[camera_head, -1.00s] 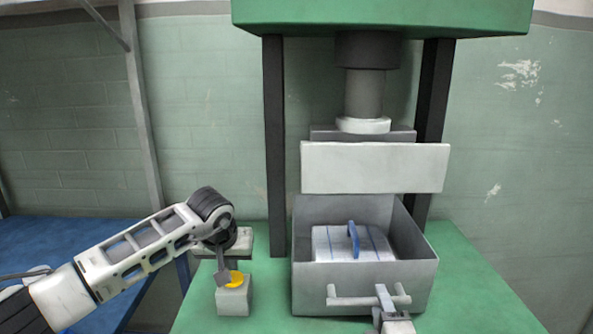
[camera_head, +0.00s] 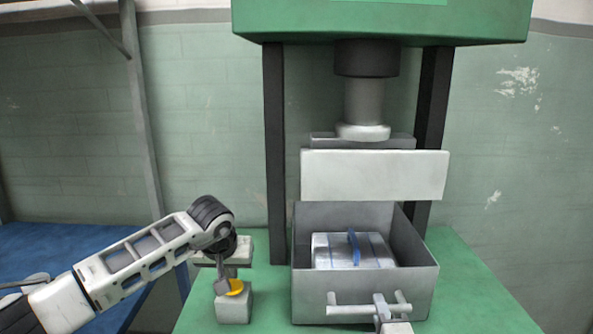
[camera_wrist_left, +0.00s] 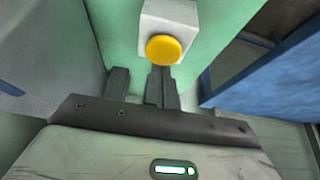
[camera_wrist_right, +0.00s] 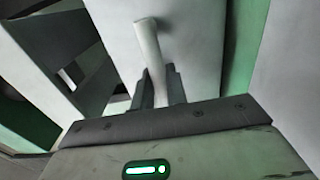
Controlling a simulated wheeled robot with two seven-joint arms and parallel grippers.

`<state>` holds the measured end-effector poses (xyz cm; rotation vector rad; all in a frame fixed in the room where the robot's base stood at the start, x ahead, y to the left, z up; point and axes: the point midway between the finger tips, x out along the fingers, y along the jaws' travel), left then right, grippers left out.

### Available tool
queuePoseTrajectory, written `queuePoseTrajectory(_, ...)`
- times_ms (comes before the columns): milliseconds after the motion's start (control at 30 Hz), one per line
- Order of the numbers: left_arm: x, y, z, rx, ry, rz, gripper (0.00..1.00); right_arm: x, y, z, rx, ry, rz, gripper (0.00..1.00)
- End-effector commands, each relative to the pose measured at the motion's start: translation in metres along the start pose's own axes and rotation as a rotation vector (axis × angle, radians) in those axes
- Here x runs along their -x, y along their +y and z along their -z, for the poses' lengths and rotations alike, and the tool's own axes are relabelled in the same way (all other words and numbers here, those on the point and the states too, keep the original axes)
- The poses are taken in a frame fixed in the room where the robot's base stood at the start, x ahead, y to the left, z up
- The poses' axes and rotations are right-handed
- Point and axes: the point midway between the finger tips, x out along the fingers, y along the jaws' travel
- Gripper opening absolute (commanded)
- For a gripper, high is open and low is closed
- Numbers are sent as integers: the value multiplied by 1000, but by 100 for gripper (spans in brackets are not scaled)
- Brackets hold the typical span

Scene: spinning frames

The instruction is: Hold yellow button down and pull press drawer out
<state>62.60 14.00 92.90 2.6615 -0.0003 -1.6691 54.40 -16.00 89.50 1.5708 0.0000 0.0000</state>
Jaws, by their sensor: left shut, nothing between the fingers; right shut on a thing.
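The yellow button (camera_head: 236,287) sits on a small pale box (camera_head: 234,308) left of the press. My left gripper (camera_head: 222,286) is shut and empty, its fingertips at the button and partly covering it. The button also shows in the left wrist view (camera_wrist_left: 165,48); I cannot tell how far it is pressed. The grey press drawer (camera_head: 355,290) sits below the white press plate (camera_head: 374,175), its open top visible in front of it. My right gripper (camera_head: 382,306) is shut on the drawer's handle bar (camera_head: 345,310), which also shows in the right wrist view (camera_wrist_right: 146,38).
The green tabletop (camera_head: 467,300) is bare right of the drawer. Dark press posts (camera_head: 274,150) stand behind it. A blue table (camera_head: 50,240) stands at the left.

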Motion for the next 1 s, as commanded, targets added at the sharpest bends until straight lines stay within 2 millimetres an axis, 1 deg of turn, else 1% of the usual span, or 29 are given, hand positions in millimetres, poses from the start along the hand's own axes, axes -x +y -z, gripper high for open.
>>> queuePoseTrajectory(1000,-19,0,-10,1,-2,1,0,0,0,0,0,0,0,0)
